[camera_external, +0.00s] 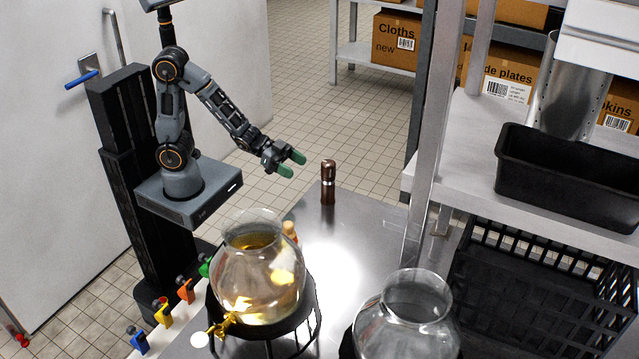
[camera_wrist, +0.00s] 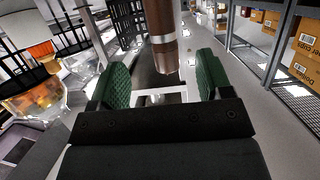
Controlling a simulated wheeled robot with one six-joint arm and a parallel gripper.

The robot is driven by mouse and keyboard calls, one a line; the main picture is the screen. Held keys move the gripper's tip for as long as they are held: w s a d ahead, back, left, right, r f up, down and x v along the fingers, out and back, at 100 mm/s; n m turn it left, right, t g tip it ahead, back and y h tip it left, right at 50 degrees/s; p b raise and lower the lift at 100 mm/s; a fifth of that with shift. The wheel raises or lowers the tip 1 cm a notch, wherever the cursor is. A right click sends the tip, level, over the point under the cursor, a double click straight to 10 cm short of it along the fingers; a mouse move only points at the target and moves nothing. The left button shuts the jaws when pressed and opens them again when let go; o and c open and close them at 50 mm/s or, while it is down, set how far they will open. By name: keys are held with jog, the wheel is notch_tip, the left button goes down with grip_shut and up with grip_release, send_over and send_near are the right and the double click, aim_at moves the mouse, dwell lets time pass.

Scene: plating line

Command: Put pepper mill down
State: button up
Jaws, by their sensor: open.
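In the wrist view the mill (camera_wrist: 163,38) shows beyond and between the two green pads of my gripper (camera_wrist: 158,82). The pads look apart from it.
A glass dispenser (camera_external: 262,275) with yellow liquid stands at the table's front left, on a black stand. An empty glass jar (camera_external: 408,318) is at the front right. Shelving with a black bin (camera_external: 565,185) is on the right.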

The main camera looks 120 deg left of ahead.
jog(key=s+d+r+n+g+y, duration=0.1)
jog(key=s+d+g+y, duration=0.1)
jog(key=s+d+g, duration=0.2)
jog(key=s+g, duration=0.2)
jog(key=shift+s+r, duration=0.25)
jog(key=shift+s, duration=0.05)
jog(key=shift+o, duration=0.4)
jog(key=s+d+m+g+h, duration=0.1)
jog(key=s+d+g+h, duration=0.1)
jog(key=s+d+g, duration=0.3)
jog(key=s+d+r, duration=0.1)
jog(key=s+d, duration=0.1)
jog(key=s, duration=0.2)
jog(key=shift+s+d, duration=0.15)
